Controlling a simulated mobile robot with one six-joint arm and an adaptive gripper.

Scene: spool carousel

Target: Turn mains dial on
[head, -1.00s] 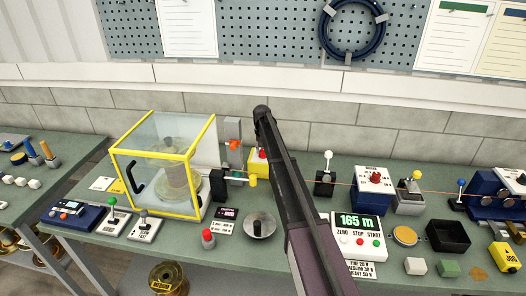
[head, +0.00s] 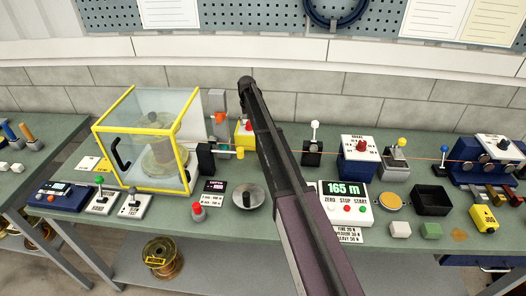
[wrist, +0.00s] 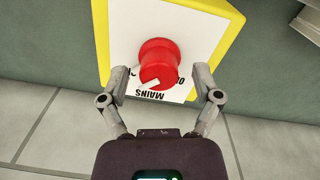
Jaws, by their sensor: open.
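The mains dial (wrist: 157,62) is a red knob on a white plate lettered MAINS, on a yellow box (wrist: 229,18). In the wrist view the knob is at the upper middle, and a white mark shows on its near side. My gripper (wrist: 165,72) is open, with one finger on each side of the knob; I cannot tell whether they touch it. In the head view the yellow box (head: 243,136) with its red knob stands at the back of the bench, left of my arm, which hides part of it. My gripper is not clear there.
A yellow-framed clear guard (head: 137,96) stands left of the mains box. A small black post (head: 206,160) with an orange and a yellow part is close by. A counter reading 165 m (head: 345,190) and a red-knobbed box (head: 360,160) stand to the right.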

